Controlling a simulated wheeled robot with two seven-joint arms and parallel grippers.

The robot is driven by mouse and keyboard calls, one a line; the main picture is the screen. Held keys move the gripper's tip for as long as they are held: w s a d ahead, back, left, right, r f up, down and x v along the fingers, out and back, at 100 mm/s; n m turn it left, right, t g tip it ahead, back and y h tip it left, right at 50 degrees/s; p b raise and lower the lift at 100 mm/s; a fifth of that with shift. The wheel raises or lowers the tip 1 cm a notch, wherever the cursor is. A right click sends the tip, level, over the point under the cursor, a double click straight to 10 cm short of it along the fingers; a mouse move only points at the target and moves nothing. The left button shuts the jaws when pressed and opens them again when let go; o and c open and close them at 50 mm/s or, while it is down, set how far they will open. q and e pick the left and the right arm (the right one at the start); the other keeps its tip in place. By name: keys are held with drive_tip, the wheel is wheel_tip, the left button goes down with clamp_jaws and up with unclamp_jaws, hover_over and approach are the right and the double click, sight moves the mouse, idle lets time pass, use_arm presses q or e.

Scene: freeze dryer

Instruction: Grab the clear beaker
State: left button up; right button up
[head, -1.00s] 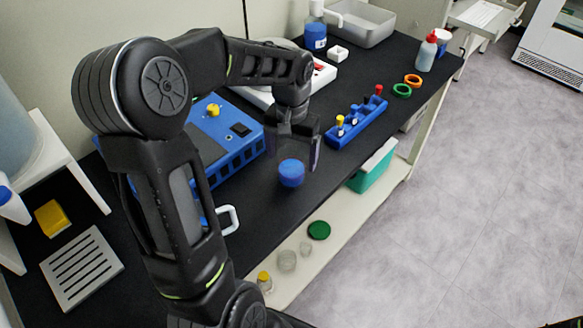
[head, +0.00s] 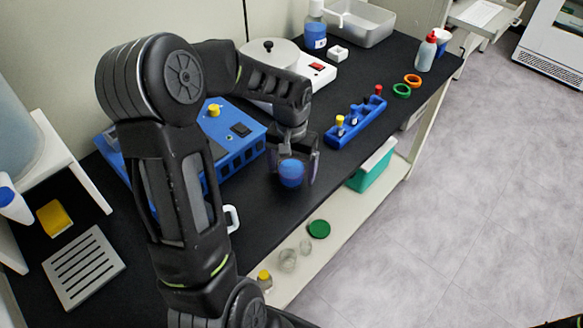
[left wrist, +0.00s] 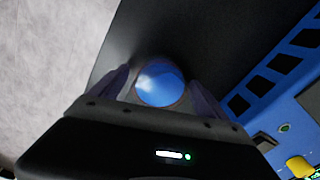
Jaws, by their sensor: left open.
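The clear beaker (head: 291,174) holds something blue and stands upright on the black bench top near its front edge. In the left wrist view the beaker (left wrist: 160,84) shows as a round blue disc with a thin pale rim. My left gripper (head: 295,168) is open and comes down over the beaker, one finger on each side. In the left wrist view the fingers flank it; I cannot tell whether either touches it.
A blue box device (head: 228,140) stands left of the beaker. A blue rack (head: 357,124) with small coloured-capped items lies to the right. A white hotplate-like device (head: 318,72) is behind. Below the bench edge is a lower shelf (head: 340,215) with small containers.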

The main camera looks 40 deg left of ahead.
use_arm(q)
drive_tip(key=shift+c, duration=0.4)
drive_tip(key=c, duration=1.6)
drive_tip(key=shift+r, duration=0.15)
wheel_tip(320, 180, up, 10)
idle(0.5)
idle(0.6)
